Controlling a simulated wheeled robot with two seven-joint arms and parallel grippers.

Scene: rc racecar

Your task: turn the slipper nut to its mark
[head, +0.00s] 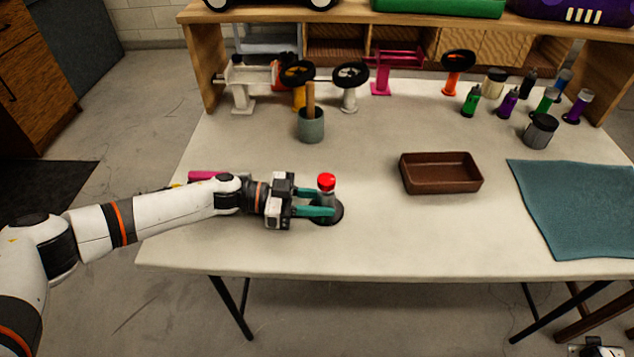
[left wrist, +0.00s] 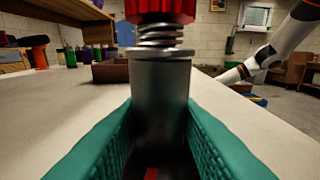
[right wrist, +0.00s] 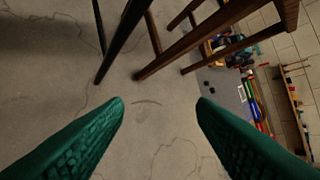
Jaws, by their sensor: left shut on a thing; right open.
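The red slipper nut (head: 326,181) tops a grey metal post on a round black base (head: 333,216), standing upright on the table. In the left wrist view the ribbed red nut (left wrist: 160,9) sits above a coil spring (left wrist: 160,36) and the grey post (left wrist: 161,95). My left gripper (head: 322,202) reaches in from the left, its teal fingers shut on the grey post, below the nut. A small red patch (left wrist: 152,173) shows low between the fingers; I cannot tell if it is the mark. My right gripper (right wrist: 160,108) is open and empty, over the floor.
A brown tray (head: 441,187) and a teal mat (head: 580,205) lie to the right. A grey cup (head: 311,126) with a wooden handle stands behind. Several bottles (head: 508,103) and wheel stands (head: 349,87) line the back. The table front is clear.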

